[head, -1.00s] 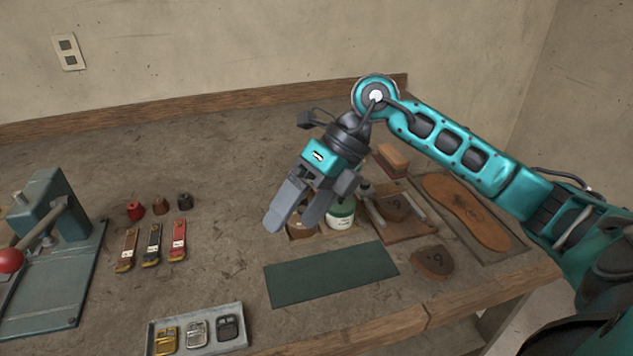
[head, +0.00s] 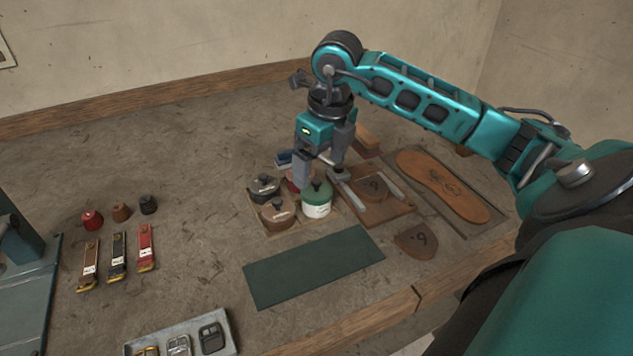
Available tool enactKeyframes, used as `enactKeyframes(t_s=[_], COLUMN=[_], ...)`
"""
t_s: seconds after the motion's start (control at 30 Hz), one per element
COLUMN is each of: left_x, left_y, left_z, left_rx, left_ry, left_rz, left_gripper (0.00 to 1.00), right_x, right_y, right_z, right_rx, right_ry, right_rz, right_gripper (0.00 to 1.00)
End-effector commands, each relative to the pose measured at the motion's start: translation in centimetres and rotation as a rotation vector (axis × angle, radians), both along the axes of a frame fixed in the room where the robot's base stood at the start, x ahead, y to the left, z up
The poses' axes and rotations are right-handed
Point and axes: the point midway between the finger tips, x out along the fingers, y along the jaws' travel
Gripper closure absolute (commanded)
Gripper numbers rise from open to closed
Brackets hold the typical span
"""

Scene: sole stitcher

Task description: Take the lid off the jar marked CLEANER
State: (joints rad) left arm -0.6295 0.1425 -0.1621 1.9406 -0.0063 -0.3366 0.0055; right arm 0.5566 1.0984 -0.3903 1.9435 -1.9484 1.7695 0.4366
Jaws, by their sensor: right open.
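A white jar with a green lid and dark knob (head: 317,198) stands at the front right of a small wooden tray (head: 290,231). The tray also holds a black-lidded jar (head: 264,186), a brown-lidded jar (head: 277,214) and a red jar (head: 293,180), partly hidden by my gripper. Their labels are too small to read, so I cannot tell which says CLEANER. My right gripper (head: 321,178) points down with its fingers apart and empty, at the back of the green-lidded jar in the picture. I cannot tell whether it touches anything. My left gripper is out of view.
A wooden board with tools (head: 378,214) and a tan sole (head: 440,185) lie to the right. A green mat (head: 312,266) lies in front. Straps (head: 118,257), small spools (head: 121,211) and a buckle tray (head: 230,335) are at left. A brush (head: 368,138) is behind.

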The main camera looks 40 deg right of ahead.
Motion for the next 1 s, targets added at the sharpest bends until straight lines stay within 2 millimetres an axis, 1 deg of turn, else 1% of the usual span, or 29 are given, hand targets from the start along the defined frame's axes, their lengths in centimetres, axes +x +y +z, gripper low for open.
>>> enactKeyframes(t_s=[0.03,0.1,0.23,0.37,0.57,1.0], left_x=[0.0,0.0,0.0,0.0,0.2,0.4], left_y=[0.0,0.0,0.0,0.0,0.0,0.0], left_z=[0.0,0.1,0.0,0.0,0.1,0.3], left_rx=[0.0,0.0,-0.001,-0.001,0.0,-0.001], left_ry=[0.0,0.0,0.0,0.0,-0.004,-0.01], left_rz=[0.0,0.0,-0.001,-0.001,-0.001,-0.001], left_gripper=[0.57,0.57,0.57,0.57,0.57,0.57], right_x=[0.0,0.1,0.3,0.5,0.5,0.5], right_y=[0.1,0.2,0.1,0.1,0.1,0.1], right_z=[-0.9,-2.0,-3.7,-4.4,-4.4,-4.3], right_rx=[0.002,0.003,0.004,0.003,0.002,0.002], right_ry=[0.005,0.006,0.004,0.001,0.001,0.001], right_rz=[0.001,0.001,0.0,0.0,0.0,0.0], right_gripper=[0.07,0.07,0.07,0.07,0.08,0.5])
